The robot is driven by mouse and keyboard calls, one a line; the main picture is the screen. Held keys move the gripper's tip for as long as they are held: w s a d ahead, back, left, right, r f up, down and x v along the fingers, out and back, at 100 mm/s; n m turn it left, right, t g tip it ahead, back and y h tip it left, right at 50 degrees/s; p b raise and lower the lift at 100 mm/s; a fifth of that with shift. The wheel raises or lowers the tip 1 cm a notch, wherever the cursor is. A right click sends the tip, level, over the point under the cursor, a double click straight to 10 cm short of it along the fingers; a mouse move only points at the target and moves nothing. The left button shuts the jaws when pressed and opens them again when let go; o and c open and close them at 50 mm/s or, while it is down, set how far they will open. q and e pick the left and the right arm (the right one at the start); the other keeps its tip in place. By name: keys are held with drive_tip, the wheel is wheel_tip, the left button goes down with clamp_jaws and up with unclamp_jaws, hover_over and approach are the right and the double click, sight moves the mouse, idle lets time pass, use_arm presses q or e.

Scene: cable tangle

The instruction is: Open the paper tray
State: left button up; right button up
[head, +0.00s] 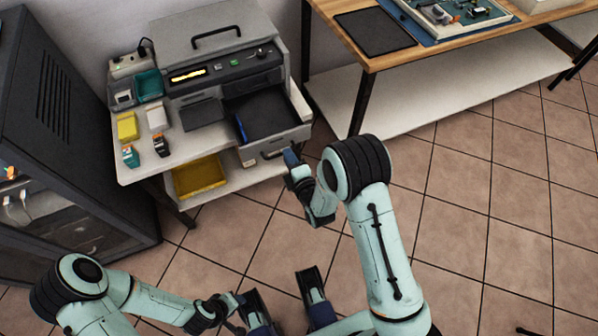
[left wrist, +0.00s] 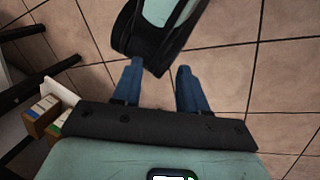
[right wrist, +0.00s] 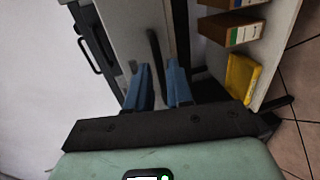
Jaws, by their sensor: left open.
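The paper tray (head: 262,115) is a grey drawer at the lower right of the printer (head: 225,60). It stands pulled out, with its dark inside and a blue edge showing. Its front has a dark bar handle (head: 273,152). My right gripper (head: 290,157) is at the right end of this handle. In the right wrist view the handle (right wrist: 155,50) runs between the two blue fingers (right wrist: 158,75), which are close together on it. My left gripper (head: 278,284) is open and empty over the floor, low in the head view; the left wrist view shows its fingers (left wrist: 158,75) wide apart.
The printer stands on a white table (head: 150,172) with small boxes and a teal bin (head: 149,86). A yellow tray (head: 199,176) lies on the shelf below. A dark cabinet (head: 60,110) stands left, a wooden workbench (head: 400,58) right. The tiled floor at right is clear.

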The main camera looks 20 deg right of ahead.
use_arm(q)
drive_tip(key=shift+s+d+r+g+p, duration=0.25)
drive_tip(key=shift+s+r+p, duration=0.15)
drive_tip(key=shift+s, duration=0.2)
drive_tip(key=shift+s+d+r+g+p, duration=0.15)
drive_tip(key=shift+s+d+r+p, duration=0.1)
drive_tip(key=shift+s+r, duration=0.3)
use_arm(e)
drive_tip(key=v, duration=1.1)
drive_tip(key=shift+s+r, duration=0.15)
drive_tip(key=shift+s, duration=0.2)
drive_tip(key=s+d+f+m+g+p, duration=0.1)
drive_tip(key=s+f+m+g+p, duration=0.75)
drive_tip(key=m, duration=0.25)
use_arm(q)
wheel_tip(320, 180, up, 14)
drive_tip(key=s+g+p, duration=0.1)
drive_tip(key=p, duration=0.5)
drive_tip(key=shift+s+d+h, duration=0.2)
drive_tip(key=shift+d+h, duration=0.1)
drive_tip(key=shift+d, duration=0.1)
use_arm(e)
drive_tip(key=s+a+r+m+g+y, duration=0.1)
drive_tip(key=s+a+m+g+y, duration=0.2)
drive_tip(key=s+a+m+g, duration=0.2)
drive_tip(key=s+m+g, duration=0.3)
drive_tip(key=s+m, duration=0.3)
drive_tip(key=s, duration=0.3)
